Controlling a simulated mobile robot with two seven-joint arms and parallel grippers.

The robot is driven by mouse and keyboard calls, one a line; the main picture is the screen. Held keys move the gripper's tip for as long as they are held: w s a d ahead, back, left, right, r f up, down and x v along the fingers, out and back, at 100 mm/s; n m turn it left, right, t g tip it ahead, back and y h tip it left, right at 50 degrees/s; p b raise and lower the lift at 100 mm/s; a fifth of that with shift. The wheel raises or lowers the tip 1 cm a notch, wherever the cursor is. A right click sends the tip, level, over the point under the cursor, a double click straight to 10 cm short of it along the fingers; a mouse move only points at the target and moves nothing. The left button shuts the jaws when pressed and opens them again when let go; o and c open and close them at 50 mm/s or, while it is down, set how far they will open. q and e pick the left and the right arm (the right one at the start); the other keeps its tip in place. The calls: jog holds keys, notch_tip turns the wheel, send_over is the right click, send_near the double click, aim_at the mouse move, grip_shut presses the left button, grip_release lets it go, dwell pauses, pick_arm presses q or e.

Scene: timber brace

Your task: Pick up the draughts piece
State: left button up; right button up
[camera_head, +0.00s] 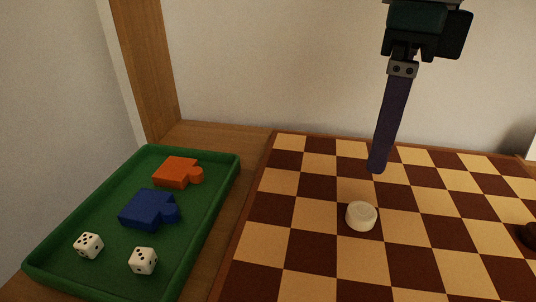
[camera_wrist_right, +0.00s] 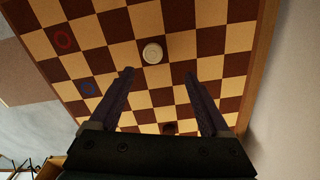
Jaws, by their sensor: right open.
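The draughts piece (camera_head: 361,216) is a white round disc lying flat on the checkered board (camera_head: 310,214). It also shows in the right wrist view (camera_wrist_right: 152,53), beyond the fingertips and between their lines. My right gripper (camera_head: 377,168) hangs from the top over the board, behind and slightly right of the piece in the head view, apart from it. In the right wrist view its two dark fingers (camera_wrist_right: 160,76) are spread with nothing between the tips. In the head view one finger hides the other. My left gripper is not in view.
A green tray (camera_head: 215,215) left of the board holds an orange block (camera_head: 176,172), a blue block (camera_head: 148,209) and two white dice (camera_head: 88,245). A dark piece (camera_head: 530,235) sits at the right edge.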

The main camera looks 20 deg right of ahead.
aim_at(363, 210)
jog(key=f, duration=0.2)
jog(key=f+b, duration=0.1)
jog(key=f, duration=0.1)
jog(key=shift+s, duration=0.4)
jog(key=f, duration=0.2)
jog(key=f+b, duration=0.1)
jog(key=f, duration=0.1)
jog(key=a+f+b, duration=0.1)
jog(key=shift+s+f, duration=0.15)
jog(key=shift+f, duration=0.25)
jog(key=shift+c, duration=0.5)
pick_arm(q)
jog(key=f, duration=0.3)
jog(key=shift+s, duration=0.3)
pick_arm(e)
grip_shut()
